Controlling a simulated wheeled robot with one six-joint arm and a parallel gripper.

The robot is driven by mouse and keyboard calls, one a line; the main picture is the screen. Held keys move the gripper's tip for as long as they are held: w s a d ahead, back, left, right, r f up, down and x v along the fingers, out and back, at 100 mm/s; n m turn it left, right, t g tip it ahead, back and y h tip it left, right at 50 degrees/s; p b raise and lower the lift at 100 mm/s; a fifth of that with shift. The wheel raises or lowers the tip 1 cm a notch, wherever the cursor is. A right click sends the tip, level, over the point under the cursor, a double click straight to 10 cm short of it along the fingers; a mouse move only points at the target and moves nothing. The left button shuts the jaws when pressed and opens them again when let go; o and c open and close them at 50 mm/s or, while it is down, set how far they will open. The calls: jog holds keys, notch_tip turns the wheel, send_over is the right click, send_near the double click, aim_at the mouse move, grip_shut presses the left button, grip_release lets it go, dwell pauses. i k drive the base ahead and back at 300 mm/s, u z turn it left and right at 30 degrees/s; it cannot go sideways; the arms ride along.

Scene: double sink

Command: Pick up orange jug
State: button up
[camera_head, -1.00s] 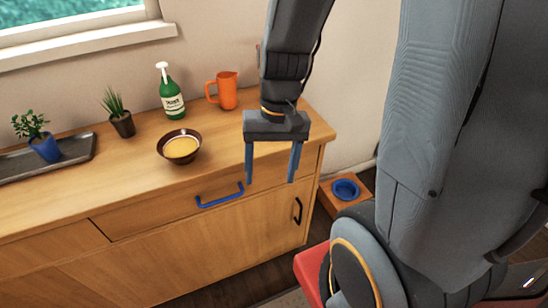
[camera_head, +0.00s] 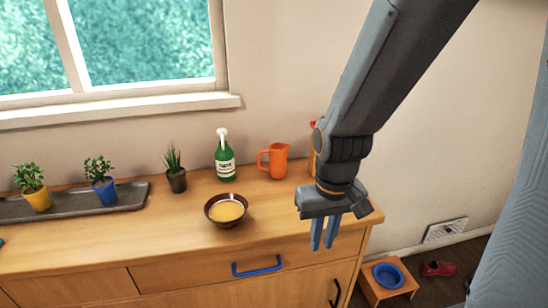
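The orange jug (camera_head: 279,161) stands upright at the back right of the wooden counter, with its handle on the left side. My gripper (camera_head: 323,247) points down near the counter's front right corner, to the right of the jug and nearer to the camera. Its two blue-grey fingers are seen at an angle with a narrow gap between them, and nothing shows in the gap. The jug is fully in view and apart from the gripper.
A green bottle (camera_head: 224,160) stands left of the jug, and a brown bowl (camera_head: 226,221) lies in front. A spiky plant (camera_head: 176,178) and a tray (camera_head: 134,200) of pots are farther left. An orange-red object (camera_head: 313,160) is partly hidden behind my arm.

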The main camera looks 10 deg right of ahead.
aim_at(279, 152)
jog(key=z, duration=2.05)
jog(key=k, duration=1.5)
jog(key=u, duration=1.75)
jog(key=i, duration=1)
